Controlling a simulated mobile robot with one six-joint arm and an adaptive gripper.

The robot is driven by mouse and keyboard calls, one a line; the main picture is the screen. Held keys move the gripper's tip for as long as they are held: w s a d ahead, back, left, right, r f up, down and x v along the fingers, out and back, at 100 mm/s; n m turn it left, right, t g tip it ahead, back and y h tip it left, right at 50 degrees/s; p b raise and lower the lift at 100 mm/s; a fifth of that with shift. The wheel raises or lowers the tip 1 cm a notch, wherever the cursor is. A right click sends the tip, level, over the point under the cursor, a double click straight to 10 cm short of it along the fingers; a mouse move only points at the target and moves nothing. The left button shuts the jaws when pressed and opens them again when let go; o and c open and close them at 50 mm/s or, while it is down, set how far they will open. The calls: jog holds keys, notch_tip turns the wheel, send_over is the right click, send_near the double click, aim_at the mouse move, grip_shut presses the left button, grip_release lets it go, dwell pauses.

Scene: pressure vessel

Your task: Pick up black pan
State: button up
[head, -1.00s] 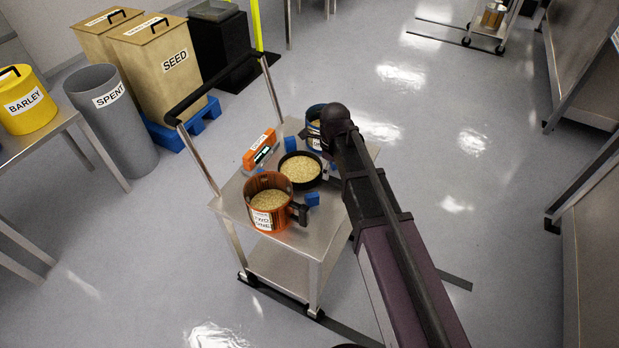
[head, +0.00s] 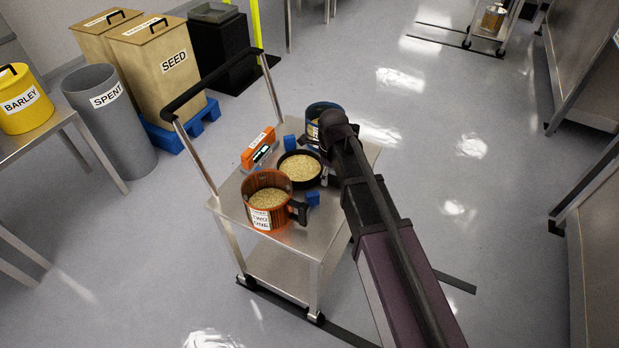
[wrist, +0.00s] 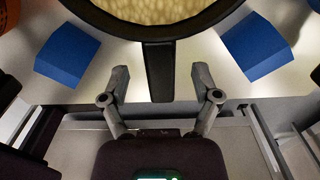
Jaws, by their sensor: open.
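The black pan (head: 300,170), filled with pale grain, sits on the top of the steel cart (head: 232,196). In the wrist view the pan's rim (wrist: 150,33) fills the upper middle, and its black handle (wrist: 160,72) points down toward me. My gripper (wrist: 160,82) is open, with one finger on each side of the handle's end. The handle's tip lies between the fingertips, and a gap shows on both sides. In the head view my gripper (head: 326,152) is at the pan's right side, partly hidden by my arm.
An orange pot of grain (head: 268,200) stands in front of the pan, a blue pot (head: 318,112) behind it. Blue blocks (wrist: 67,54) and (wrist: 256,46) flank the handle. An orange box (head: 258,148) lies left. The cart has a black push bar (head: 210,85).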

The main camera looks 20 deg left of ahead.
jog(key=shift+f+b, duration=0.7)
jog(key=shift+f, duration=0.3)
grip_shut()
